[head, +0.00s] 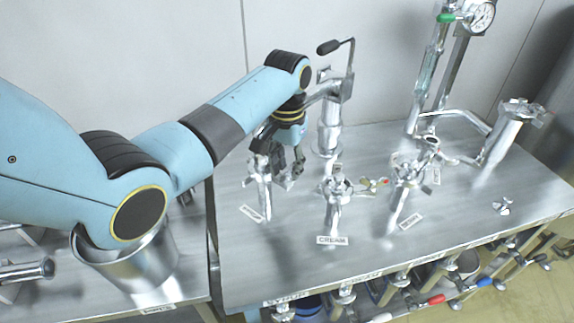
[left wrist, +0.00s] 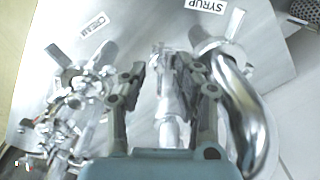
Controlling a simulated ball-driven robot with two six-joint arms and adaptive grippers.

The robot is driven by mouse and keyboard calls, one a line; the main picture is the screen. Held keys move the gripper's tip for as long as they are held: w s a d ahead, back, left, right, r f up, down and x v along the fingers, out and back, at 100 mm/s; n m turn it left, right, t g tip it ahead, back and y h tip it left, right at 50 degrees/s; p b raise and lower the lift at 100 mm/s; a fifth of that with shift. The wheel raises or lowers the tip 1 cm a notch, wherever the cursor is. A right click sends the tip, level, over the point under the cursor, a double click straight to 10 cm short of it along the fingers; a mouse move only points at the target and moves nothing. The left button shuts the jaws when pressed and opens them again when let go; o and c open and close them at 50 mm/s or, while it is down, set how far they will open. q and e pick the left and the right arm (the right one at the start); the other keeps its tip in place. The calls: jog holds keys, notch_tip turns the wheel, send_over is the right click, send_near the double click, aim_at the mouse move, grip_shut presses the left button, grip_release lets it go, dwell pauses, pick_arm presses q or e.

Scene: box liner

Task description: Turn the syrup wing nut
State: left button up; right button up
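The syrup fitting (head: 262,180) is a shiny metal post at the left of the row, with a white label (head: 252,213) in front. My left gripper (head: 291,172) is low, between the syrup and cream fittings. In the left wrist view its fingers (left wrist: 168,88) are apart, with a silver stem (left wrist: 168,105) showing between them; contact is not visible. My right gripper is out of view.
The cream fitting (head: 335,190) stands close on the right, and another labelled fitting (head: 408,172) beyond it. A tall tap (head: 329,125) rises behind. A metal bucket (head: 135,268) is at the left. A loose wing nut (head: 503,205) lies on the open right side of the bench.

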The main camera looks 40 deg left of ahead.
aim_at(287, 168)
pick_arm(q)
jog(key=shift+r, duration=0.1)
notch_tip(287, 168, up, 12)
dwell(0.4)
dwell(0.4)
